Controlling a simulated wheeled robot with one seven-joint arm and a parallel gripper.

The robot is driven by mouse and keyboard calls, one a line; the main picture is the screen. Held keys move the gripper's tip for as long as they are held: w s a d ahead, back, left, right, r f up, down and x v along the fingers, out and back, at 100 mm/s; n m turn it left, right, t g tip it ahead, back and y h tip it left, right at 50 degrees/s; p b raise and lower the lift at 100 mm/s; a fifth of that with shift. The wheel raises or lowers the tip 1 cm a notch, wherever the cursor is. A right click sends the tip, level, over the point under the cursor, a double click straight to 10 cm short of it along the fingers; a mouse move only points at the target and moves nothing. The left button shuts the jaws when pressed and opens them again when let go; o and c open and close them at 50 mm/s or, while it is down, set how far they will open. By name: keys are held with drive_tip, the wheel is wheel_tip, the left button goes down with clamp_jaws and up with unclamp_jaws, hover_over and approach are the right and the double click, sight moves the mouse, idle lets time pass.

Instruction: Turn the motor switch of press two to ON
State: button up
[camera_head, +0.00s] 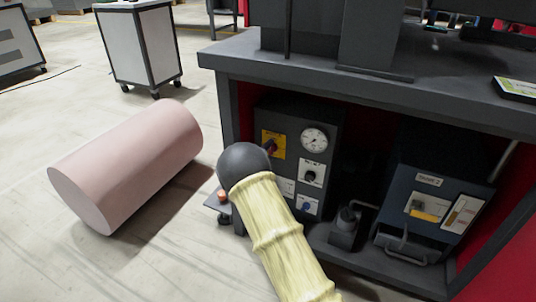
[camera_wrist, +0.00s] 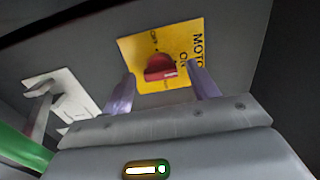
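The motor switch is a red knob (camera_wrist: 158,68) on a yellow plate (camera_wrist: 142,50) with partly readable lettering. In the wrist view the plate appears turned, and the knob's grip bar lies roughly level across the picture. I cannot tell which mark it points to. My gripper (camera_wrist: 163,88) is open, with one purple finger on each side of the knob and visible gaps between. Contact is not visible.
The control box also carries a round gauge (camera_head: 314,140) and a white plate with a dark knob (camera_head: 311,173). The bench top (camera_head: 400,92) overhangs it. A blue-grey unit (camera_head: 440,175) stands at the right. A large pink cylinder (camera_head: 125,165) lies on the floor at left.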

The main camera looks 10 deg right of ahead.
drive_tip(key=shift+s+a, duration=0.1)
drive_tip(key=p+v, duration=0.7)
drive_tip(key=v, duration=1)
drive_tip(key=shift+r, duration=0.1)
